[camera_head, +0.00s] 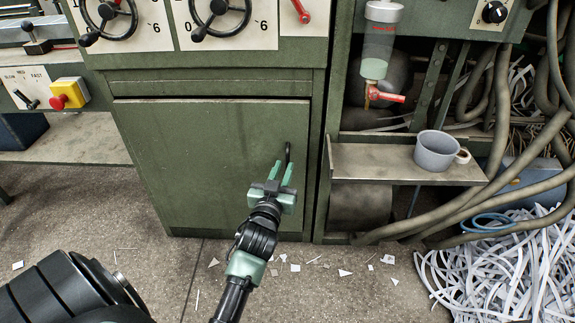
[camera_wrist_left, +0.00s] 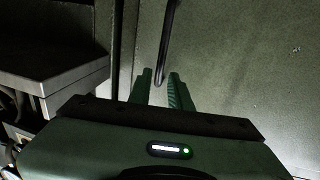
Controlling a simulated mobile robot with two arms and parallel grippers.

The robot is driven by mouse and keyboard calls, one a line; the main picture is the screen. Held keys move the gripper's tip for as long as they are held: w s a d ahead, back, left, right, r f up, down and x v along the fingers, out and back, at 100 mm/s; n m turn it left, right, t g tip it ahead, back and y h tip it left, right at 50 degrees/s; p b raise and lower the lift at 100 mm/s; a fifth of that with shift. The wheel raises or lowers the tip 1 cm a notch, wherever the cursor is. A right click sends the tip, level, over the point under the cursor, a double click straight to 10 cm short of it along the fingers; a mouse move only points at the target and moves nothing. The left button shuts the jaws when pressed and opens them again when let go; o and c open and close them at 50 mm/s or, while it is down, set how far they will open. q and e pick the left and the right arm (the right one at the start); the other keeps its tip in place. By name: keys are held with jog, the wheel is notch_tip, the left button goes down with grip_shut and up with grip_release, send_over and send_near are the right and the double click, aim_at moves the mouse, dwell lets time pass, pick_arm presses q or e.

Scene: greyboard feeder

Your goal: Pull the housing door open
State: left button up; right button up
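The housing door (camera_head: 205,165) is a large dark green panel low on the machine, and it looks shut. Its black bar handle (camera_head: 288,155) stands upright near the door's right edge. My left gripper (camera_head: 281,170) is at the handle's lower part with its green fingers pointing up. In the left wrist view the handle (camera_wrist_left: 168,40) comes down between the two fingertips (camera_wrist_left: 160,80). The fingers are apart, with a gap showing by the handle, so the gripper is open. Whether a finger touches the handle cannot be told. My right gripper is not in view.
Right of the door, a small metal shelf (camera_head: 375,160) carries a grey mug (camera_head: 436,150). Thick hoses (camera_head: 510,178) and heaped paper strips (camera_head: 500,265) lie further right. Handwheels (camera_head: 219,10) are above the door. The floor (camera_head: 75,210) before it is mostly clear, with paper scraps.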

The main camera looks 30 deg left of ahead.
aim_at(288, 160)
pick_arm(q)
jog(key=b+x, duration=0.1)
jog(key=x, duration=0.4)
grip_shut()
jog(key=shift+d, duration=0.1)
dwell(1.3)
